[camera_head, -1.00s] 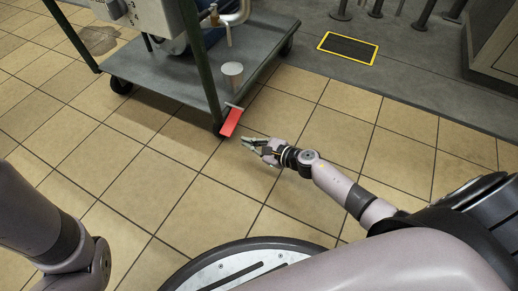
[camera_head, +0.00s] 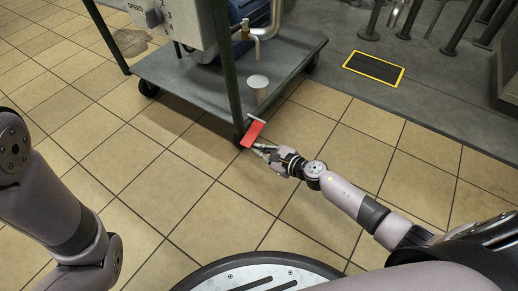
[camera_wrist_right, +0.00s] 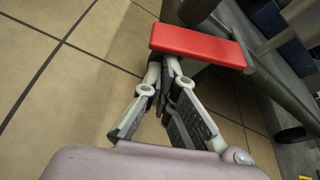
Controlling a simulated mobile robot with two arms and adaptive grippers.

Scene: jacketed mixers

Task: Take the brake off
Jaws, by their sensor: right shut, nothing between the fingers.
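The red brake pedal (camera_head: 252,133) sticks out from the near corner of the grey cart (camera_head: 190,86), above the caster at that corner. In the right wrist view the pedal (camera_wrist_right: 198,45) is a flat red bar just ahead of the fingertips. My right gripper (camera_head: 262,150) is shut and empty, with its fingertips (camera_wrist_right: 168,68) at the pedal's near edge, partly under it in the picture. I cannot tell whether they touch it. My left arm shows at the left, but its gripper is out of view.
The cart carries a machine with a speed dial (camera_head: 165,22), a pipe, and a pale cylinder (camera_head: 258,88) on its deck. A green post (camera_head: 226,60) rises near the pedal. A yellow-edged floor grate (camera_head: 373,70) lies behind. The tiled floor in front is clear.

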